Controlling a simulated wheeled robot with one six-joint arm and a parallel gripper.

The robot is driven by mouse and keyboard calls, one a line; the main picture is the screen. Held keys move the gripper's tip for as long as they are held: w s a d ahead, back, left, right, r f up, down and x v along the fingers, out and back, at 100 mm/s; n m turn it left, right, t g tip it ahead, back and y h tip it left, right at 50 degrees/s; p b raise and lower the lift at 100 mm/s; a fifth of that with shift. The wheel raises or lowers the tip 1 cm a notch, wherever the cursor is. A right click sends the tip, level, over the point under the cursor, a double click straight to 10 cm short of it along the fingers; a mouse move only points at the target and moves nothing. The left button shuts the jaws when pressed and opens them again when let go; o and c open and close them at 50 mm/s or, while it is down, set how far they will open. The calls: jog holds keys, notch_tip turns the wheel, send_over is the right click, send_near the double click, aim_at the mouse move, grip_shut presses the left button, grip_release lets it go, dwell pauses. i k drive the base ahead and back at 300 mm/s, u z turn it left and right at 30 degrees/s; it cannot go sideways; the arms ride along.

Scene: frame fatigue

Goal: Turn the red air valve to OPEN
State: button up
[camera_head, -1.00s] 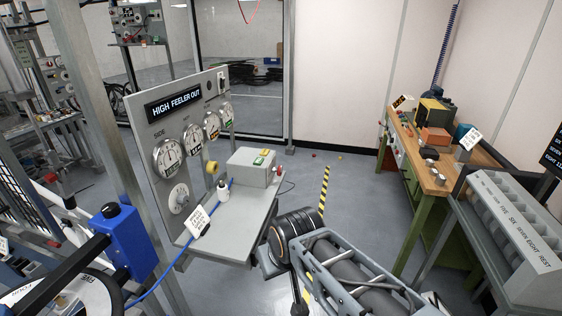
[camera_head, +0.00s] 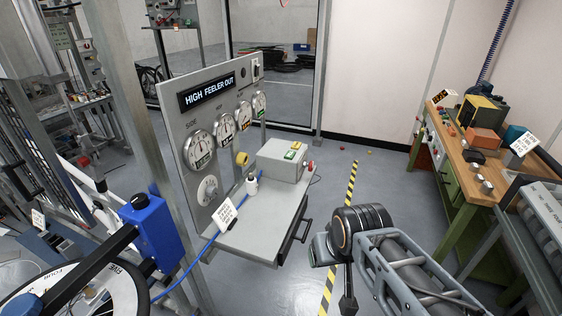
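A small red knob (camera_head: 310,166) sticks out at the right side of the grey control box (camera_head: 277,166) on the panel's shelf. I cannot tell whether it is the air valve, and no OPEN label is readable. My arm (camera_head: 405,270) reaches in from the lower right, with its black joint (camera_head: 360,222) in front of the shelf and apart from it. I cannot make out gripper fingers in this view.
The gauge panel (camera_head: 187,125) reads HIGH FEELER OUT. Its grey shelf (camera_head: 265,235) has a black handle at the front. A blue box (camera_head: 150,232) and wheel rim (camera_head: 128,290) stand at left. A wooden workbench (camera_head: 455,150) is at right. Grey floor (camera_head: 395,190) lies between.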

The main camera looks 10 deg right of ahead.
aim_at(310, 166)
jog(key=k, duration=0.6)
jog(key=z, duration=0.9)
jog(key=i, duration=1.35)
jog(key=u, duration=0.65)
jog(key=i, duration=0.45)
jog(key=u, duration=0.45)
